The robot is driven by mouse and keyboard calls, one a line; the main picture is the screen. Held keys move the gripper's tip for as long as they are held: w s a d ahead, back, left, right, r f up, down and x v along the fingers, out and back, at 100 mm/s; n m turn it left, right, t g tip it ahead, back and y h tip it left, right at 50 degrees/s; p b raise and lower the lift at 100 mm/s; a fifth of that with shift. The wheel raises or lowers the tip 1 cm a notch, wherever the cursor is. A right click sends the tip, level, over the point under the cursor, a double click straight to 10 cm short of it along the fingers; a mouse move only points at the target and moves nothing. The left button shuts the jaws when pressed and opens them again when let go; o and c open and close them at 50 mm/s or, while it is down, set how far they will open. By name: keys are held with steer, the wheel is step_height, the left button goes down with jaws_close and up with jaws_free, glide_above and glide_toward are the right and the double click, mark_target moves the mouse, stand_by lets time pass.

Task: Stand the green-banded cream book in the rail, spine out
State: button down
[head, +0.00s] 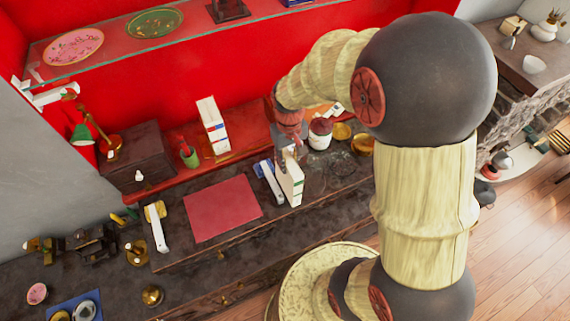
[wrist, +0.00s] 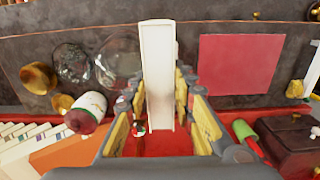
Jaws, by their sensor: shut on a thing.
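The cream book (head: 291,180) is upright in my gripper (head: 289,150), above the dark counter, with a green mark low on the side in the head view. In the wrist view my gripper (wrist: 165,128) has its yellow-padded fingers on either side of the book (wrist: 158,70), and a plain pale narrow edge faces the camera. A blue-and-white item (head: 268,182) is just left of the book in the head view; I cannot tell whether they touch. I cannot make out the rail for certain; a row of pale spines (wrist: 25,142) shows at the wrist view's lower left.
A red mat (head: 222,207) lies left of the book. White books (head: 212,125) stand on the red ledge behind. A red-lidded jar (head: 320,132), glass vessels and brass dishes (head: 342,131) crowd the right side. A glass shelf (head: 110,52) runs above. My arm hides part of the counter.

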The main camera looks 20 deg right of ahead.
step_height(320, 180, down, 6)
steer(key=w, duration=0.3)
steer(key=shift+s+d+f, duration=0.1)
steer(key=shift+f, duration=0.05)
steer(key=shift+f, duration=0.15)
steer(key=c, duration=1.5)
jaws_free()
